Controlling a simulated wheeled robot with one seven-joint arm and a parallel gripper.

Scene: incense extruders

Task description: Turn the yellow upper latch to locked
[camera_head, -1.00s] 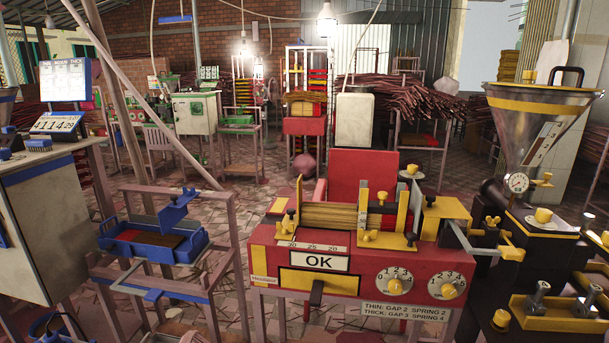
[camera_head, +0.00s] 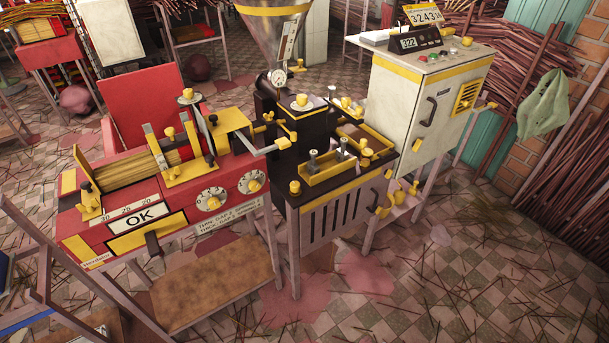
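A dark machine body (camera_head: 278,130) stands in the middle, with a slotted front panel (camera_head: 325,215) below its top. At the right edge of that panel, a small yellow piece (camera_head: 388,173) sits high and another yellow piece (camera_head: 383,211) sits lower. They look like an upper and a lower latch, but they are too small to tell whether either is locked. My gripper is not in view.
A red extruder table (camera_head: 120,225) with dials and an OK sign stands at left. A white control cabinet (camera_head: 425,95) stands at right. A wooden shelf (camera_head: 215,285) sits low at front left. The tiled floor (camera_head: 450,270) at front right is open, with scattered sticks.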

